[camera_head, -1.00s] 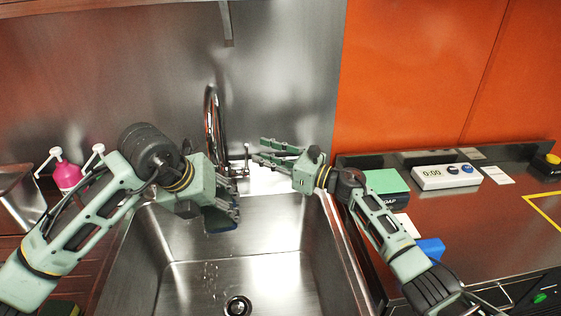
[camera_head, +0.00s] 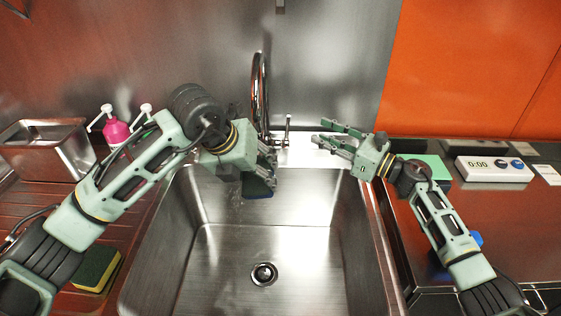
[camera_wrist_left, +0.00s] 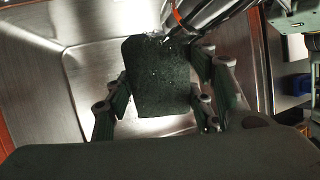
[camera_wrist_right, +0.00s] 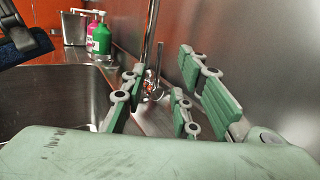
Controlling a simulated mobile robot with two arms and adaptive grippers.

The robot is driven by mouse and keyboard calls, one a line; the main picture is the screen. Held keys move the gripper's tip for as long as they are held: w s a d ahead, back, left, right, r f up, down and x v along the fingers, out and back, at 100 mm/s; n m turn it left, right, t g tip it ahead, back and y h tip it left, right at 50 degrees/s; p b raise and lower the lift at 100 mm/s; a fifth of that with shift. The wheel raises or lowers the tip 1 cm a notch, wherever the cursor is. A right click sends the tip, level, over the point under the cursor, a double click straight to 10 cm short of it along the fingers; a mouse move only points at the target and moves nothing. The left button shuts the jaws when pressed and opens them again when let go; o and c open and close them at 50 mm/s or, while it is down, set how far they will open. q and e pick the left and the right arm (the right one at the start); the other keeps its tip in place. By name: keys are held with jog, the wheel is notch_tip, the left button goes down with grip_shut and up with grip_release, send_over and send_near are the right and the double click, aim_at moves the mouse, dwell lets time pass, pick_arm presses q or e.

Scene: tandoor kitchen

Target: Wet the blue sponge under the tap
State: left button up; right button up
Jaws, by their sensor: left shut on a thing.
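The blue sponge (camera_head: 258,191) is between the fingers of my left gripper (camera_head: 268,172), held over the back of the sink. In the left wrist view its dark face (camera_wrist_left: 160,80) shows bright specks, and the metal spout (camera_wrist_left: 207,14) is close at its top edge. The tap (camera_head: 261,90) rises behind the sink, with its upright lever (camera_head: 288,130) to its right. My right gripper (camera_head: 332,136) is open and empty, just right of the lever and apart from it. The right wrist view shows the lever (camera_wrist_right: 155,82) beyond the open fingers.
The steel sink (camera_head: 215,270) is empty around its drain. A yellow-green sponge (camera_head: 97,268) lies on the left drainboard. Pink bottle (camera_head: 116,131) and steel bin (camera_head: 45,150) stand at back left. A green box (camera_head: 437,168) and a timer (camera_head: 493,169) sit on the right counter.

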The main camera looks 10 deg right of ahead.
jog(key=shift+c, duration=0.4)
jog(key=shift+w+a+f, duration=0.1)
jog(key=shift+w+a, duration=0.05)
jog(key=shift+a, duration=0.15)
jog(key=c, duration=0.4)
jog(key=a+h, duration=0.1)
jog(key=a+m+t, duration=0.1)
jog(key=a+t+h, duration=0.1)
jog(key=shift+w+f+m+h, duration=0.3)
jog(key=shift+w+f+m, duration=0.1)
grip_shut()
jog(key=s+a+f+m+t+h, duration=0.1)
jog(key=s+a+m+t+h, duration=0.35)
jog(key=s+m+h, duration=0.5)
jog(key=w+r+n+h, duration=0.1)
jog(key=w, duration=1.2)
jog(key=shift+w+r+n, duration=0.2)
jog(key=shift+r+n, duration=0.15)
jog(key=shift+r, duration=0.05)
